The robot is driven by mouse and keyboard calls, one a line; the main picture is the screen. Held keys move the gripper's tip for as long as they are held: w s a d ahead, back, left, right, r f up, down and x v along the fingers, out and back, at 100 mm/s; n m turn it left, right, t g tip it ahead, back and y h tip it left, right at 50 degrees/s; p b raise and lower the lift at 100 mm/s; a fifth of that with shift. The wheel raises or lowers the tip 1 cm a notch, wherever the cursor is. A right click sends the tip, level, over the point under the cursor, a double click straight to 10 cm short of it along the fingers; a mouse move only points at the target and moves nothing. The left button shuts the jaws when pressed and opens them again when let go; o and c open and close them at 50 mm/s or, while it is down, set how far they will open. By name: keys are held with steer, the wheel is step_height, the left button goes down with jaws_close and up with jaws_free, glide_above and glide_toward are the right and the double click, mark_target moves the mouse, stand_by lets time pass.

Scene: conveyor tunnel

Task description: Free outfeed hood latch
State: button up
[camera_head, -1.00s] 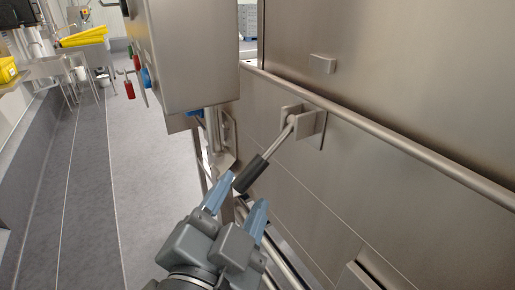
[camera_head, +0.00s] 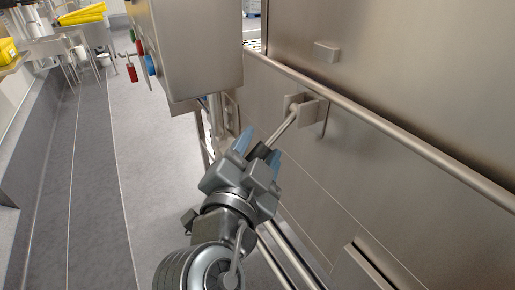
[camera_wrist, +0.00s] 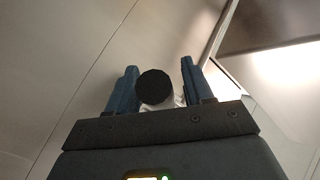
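The latch is a steel lever (camera_head: 284,127) with a black grip, pivoting on a small bracket (camera_head: 311,108) on the steel hood panel below the long rail. It slants down and left from the bracket. My gripper (camera_head: 259,150) is open, its two blue fingers on either side of the black grip (camera_head: 262,151). In the wrist view the round end of the black grip (camera_wrist: 155,87) sits between the blue fingers, nearer the left one, with a gap on the right. My gripper hides part of the grip in the head view.
A long steel rail (camera_head: 390,140) runs along the panel above the lever. A steel control box (camera_head: 195,45) with coloured buttons hangs at upper left. A small square block (camera_head: 326,51) is on the upper panel. Open grey floor (camera_head: 150,180) lies to the left.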

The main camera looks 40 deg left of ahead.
jaws_close()
stand_by(0.3)
